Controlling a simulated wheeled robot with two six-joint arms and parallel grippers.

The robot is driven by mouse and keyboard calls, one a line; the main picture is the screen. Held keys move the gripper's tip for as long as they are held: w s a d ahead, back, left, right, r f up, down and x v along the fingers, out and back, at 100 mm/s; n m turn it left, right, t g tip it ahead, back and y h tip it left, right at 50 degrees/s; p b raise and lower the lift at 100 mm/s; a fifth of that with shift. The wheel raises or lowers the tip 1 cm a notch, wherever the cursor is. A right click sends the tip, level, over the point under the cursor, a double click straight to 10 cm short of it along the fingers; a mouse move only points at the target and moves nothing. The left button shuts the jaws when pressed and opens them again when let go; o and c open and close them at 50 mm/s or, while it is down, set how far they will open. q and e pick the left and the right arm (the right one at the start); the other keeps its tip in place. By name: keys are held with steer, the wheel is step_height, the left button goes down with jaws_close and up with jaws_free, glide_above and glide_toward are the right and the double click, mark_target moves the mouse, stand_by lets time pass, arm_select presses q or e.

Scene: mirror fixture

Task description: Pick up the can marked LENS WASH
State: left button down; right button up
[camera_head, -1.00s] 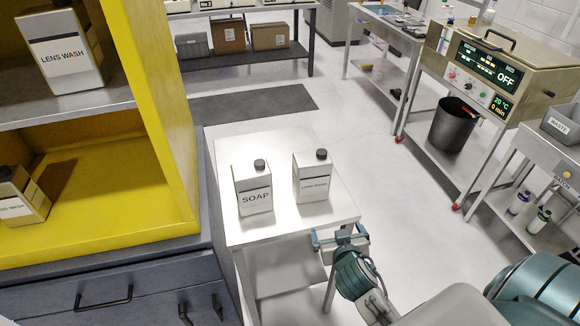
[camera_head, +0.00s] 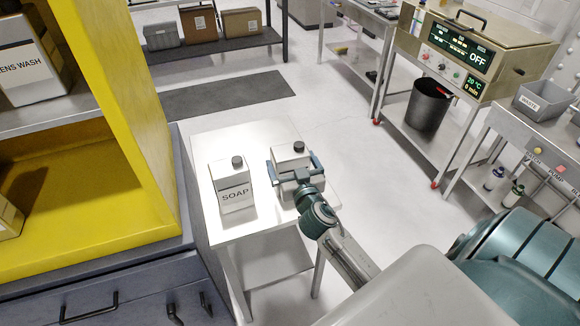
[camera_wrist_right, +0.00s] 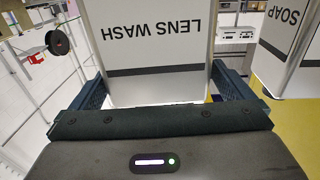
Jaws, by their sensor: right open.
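The can marked LENS WASH (camera_head: 290,154) stands upright on the small white table (camera_head: 262,220), white with a black cap. In the right wrist view its label, LENS WASH (camera_wrist_right: 150,40), appears upside down. My right gripper (camera_head: 293,172) is open, with one finger on each side of this can; small gaps seem to show beside it, and I cannot tell whether a finger touches. In the head view the gripper hides the can's front. The can marked SOAP (camera_head: 232,186) stands just left of it, also in the right wrist view (camera_wrist_right: 290,45). My left gripper is not in view.
A yellow shelf unit (camera_head: 155,130) rises left of the table; another container marked LENS WASH (camera_head: 30,65) stands on its upper shelf. A machine reading OFF (camera_head: 470,50), a black bin (camera_head: 428,105) and a grey tray (camera_head: 543,100) are at the right. The floor between is clear.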

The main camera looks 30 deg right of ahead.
mark_target(288, 151)
steer(key=p+x, duration=0.1)
steer(key=x, duration=0.2)
steer(key=shift+w+d+r+p, duration=0.15)
steer(key=shift+w+d+p, duration=0.15)
steer(key=shift+w+p, duration=0.05)
steer(key=shift+w+d, duration=0.1)
steer(key=shift+w, duration=0.3)
steer(key=shift+s, duration=0.1)
steer(key=c, duration=1.1)
steer(key=shift+c, duration=1.1)
steer(key=shift+r, duration=0.1)
